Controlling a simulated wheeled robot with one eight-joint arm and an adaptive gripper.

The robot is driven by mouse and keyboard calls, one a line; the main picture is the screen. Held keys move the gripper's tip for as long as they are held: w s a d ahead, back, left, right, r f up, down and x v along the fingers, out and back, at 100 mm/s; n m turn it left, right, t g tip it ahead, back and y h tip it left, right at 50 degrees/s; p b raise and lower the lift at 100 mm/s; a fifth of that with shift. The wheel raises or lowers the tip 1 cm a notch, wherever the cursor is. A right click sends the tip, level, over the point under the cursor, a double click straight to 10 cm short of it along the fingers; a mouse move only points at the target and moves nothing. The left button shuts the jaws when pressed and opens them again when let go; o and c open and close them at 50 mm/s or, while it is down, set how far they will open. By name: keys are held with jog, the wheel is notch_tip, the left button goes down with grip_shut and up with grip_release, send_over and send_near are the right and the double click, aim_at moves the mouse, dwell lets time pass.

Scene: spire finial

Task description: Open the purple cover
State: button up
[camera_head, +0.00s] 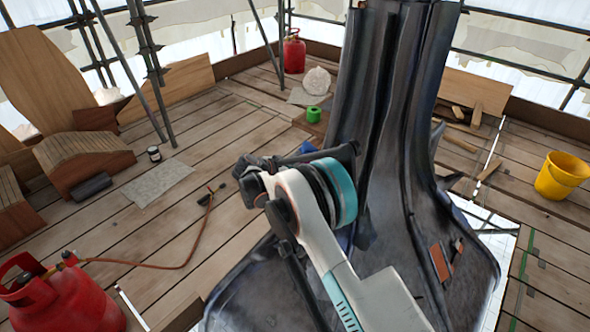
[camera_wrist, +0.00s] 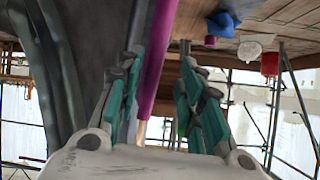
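A long purple strip or bar (camera_wrist: 160,50) runs down from the top of the wrist view, with a coppery end below it. I cannot tell whether it is the whole cover, and I see no purple in the head view. My gripper (camera_wrist: 160,62) is open, its green-and-grey fingers on either side of the purple bar in the picture. Contact or distance cannot be told. In the head view my arm reaches toward the dark spire (camera_head: 385,90) and its gripper is not clearly visible. The spire's dark folds (camera_wrist: 95,45) also fill the left of the wrist view.
A blue item (camera_wrist: 224,22) and a small purple cylinder (camera_wrist: 210,40) lie right of the fingers. A red gas bottle (camera_head: 65,298) with a hose, a yellow bucket (camera_head: 561,176) and a green roll (camera_head: 314,114) stand around. Deck boards left of the spire are partly clear.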

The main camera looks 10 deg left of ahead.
jog(key=v, duration=1)
jog(key=shift+a, duration=0.15)
jog(key=shift+s+r, duration=0.1)
jog(key=shift+s, duration=0.05)
